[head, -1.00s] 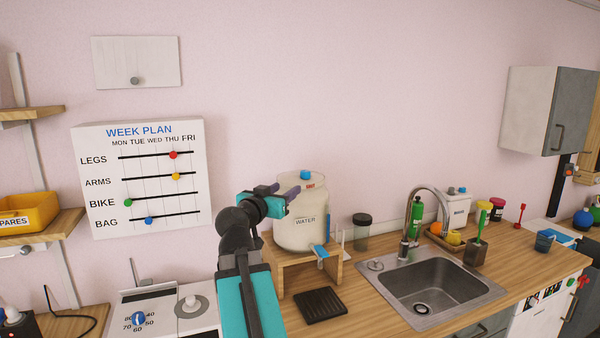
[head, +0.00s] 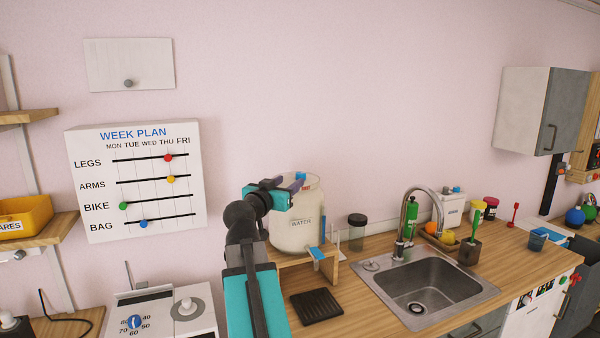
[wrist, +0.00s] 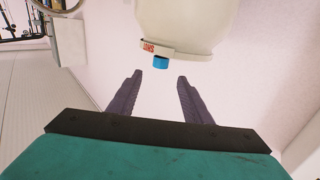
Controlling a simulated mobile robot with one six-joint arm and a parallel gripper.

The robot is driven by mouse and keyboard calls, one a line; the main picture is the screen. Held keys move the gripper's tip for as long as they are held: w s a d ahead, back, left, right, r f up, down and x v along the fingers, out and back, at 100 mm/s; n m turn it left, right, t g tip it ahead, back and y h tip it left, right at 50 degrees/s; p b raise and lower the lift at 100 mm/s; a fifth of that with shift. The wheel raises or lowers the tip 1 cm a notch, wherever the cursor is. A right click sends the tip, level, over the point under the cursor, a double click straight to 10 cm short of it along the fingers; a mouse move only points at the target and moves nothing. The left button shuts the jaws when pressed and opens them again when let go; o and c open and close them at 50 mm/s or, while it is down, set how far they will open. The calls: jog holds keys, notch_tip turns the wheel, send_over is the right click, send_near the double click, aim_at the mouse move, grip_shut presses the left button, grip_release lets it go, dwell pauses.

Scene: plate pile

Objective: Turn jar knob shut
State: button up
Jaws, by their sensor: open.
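The big cream jar marked WATER (head: 296,236) stands on a small wooden stand. In the wrist view, my gripper (wrist: 158,78) is open, with nothing between the fingers. The knob lies just beyond the fingertips, between their lines. The jar looks upside down there. A blue lever (head: 316,254) sits low on the jar's front.
The wooden stand (head: 328,270) is on the counter, with a black drip tray (head: 316,305) in front. A dark-lidded glass jar (head: 357,232) stands to the right, then the sink (head: 420,285). The wall above the jar is clear.

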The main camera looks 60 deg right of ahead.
aim_at(299, 175)
jog(key=shift+w+d+p, duration=0.25)
jog(key=shift+d+p, duration=0.35)
jog(key=shift+d, duration=1.1)
jog(key=shift+w+d+p, duration=0.25)
jog(key=shift+d+p, duration=0.35)
jog(key=shift+d, duration=1.1)
jog(key=shift+w+d+p, duration=0.25)
jog(key=shift+d+p, duration=0.35)
jog(key=shift+d, duration=1.1)
jog(key=c, duration=1.1)
